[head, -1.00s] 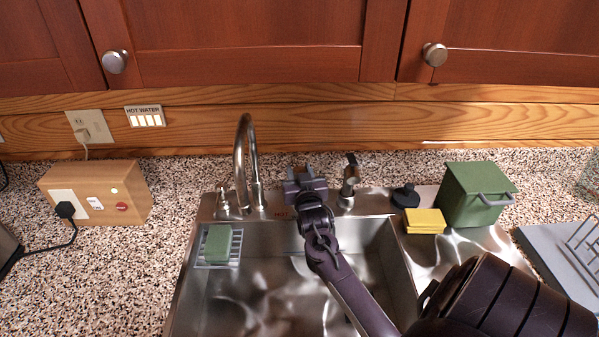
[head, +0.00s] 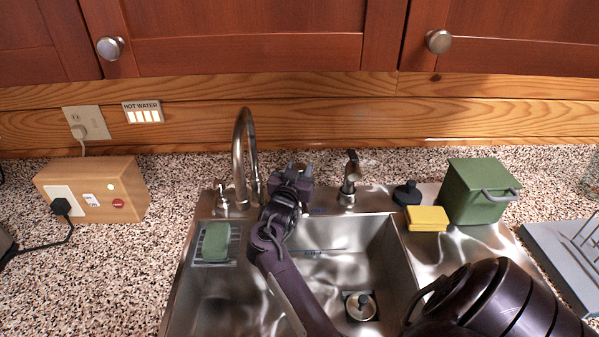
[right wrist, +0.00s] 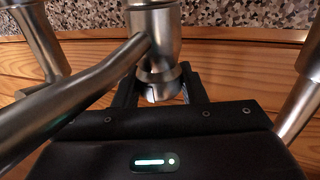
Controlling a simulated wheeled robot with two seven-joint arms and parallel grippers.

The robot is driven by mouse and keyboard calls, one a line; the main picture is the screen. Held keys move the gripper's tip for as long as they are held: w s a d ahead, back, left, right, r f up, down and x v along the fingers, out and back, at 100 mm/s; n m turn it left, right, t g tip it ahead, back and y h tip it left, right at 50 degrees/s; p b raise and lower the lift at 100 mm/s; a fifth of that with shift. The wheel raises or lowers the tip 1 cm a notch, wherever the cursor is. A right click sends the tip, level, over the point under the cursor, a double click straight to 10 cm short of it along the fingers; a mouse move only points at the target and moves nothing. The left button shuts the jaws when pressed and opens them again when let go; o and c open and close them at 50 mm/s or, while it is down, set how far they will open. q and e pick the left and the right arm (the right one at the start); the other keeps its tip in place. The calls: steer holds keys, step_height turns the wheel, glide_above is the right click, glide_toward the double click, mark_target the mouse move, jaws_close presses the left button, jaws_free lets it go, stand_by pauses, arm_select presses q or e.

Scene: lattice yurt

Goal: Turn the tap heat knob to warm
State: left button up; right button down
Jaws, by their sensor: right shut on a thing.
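My right gripper (head: 296,170) is at the back rim of the steel sink, just right of the curved tap spout (head: 241,150). In the right wrist view its two fingers (right wrist: 162,88) are closed around a small metal knob (right wrist: 160,76) below a thicker steel body. A slanted steel bar (right wrist: 90,83) crosses in front on the left. In the head view my gripper and arm hide the knob, so I cannot read its setting. My left gripper is not in view.
A HOT WATER panel (head: 143,112) with several lit bars is on the wall. A soap dispenser (head: 349,180), black stopper (head: 406,193), yellow sponge (head: 427,218) and green bin (head: 478,192) stand right. A green soap bar (head: 216,241) lies left. The sink drain (head: 361,307) is visible.

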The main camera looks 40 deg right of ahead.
steer(key=shift+m+g+h, duration=0.4)
steer(key=shift+m+g, duration=0.1)
steer(key=shift+g, duration=0.2)
steer(key=c, duration=0.9)
jaws_free()
